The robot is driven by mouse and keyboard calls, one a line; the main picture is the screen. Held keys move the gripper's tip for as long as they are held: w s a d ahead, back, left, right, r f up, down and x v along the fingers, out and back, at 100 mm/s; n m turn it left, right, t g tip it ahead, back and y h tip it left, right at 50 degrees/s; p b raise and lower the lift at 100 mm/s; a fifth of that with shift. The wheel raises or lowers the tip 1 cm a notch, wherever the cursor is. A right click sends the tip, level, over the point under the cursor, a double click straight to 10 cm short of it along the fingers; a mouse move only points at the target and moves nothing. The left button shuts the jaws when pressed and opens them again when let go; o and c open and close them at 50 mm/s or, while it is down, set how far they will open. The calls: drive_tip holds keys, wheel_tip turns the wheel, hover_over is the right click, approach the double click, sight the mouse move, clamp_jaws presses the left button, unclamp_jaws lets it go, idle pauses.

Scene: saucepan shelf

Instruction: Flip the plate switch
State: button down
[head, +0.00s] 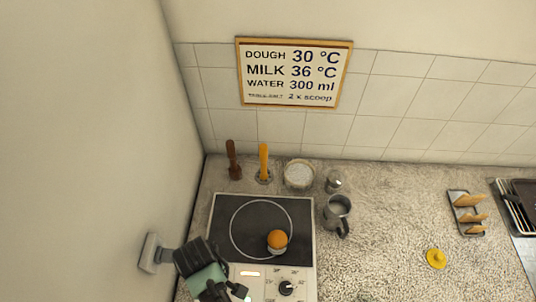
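The hot plate (218,228) is a dark square with a pale ring, at the lower middle of the head view. Its light front panel (272,272) carries a small switch (250,273) with a bright orange-white glow and a round black knob (286,288) with printed marks. I cannot make out which way the switch is tipped. My gripper (238,290) seems to be the dark and teal part at the lower left, with its end beside the panel's left edge, close to the switch. Its fingers are too small and partly hidden to tell open from shut.
An orange-topped object (277,238) stands on the hot plate. A white fixture (151,253) sits on the left wall, near my arm. The speckled counter (390,210) is mostly clear to the right.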

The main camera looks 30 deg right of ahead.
drive_tip(key=shift+f+b, duration=0.95)
drive_tip(key=shift+f, duration=0.45)
idle(1.0)
drive_tip(key=shift+r, duration=0.1)
wheel_tip(320, 180, up, 7)
drive_tip(key=p, duration=0.7)
drive_tip(key=shift+p, duration=0.3)
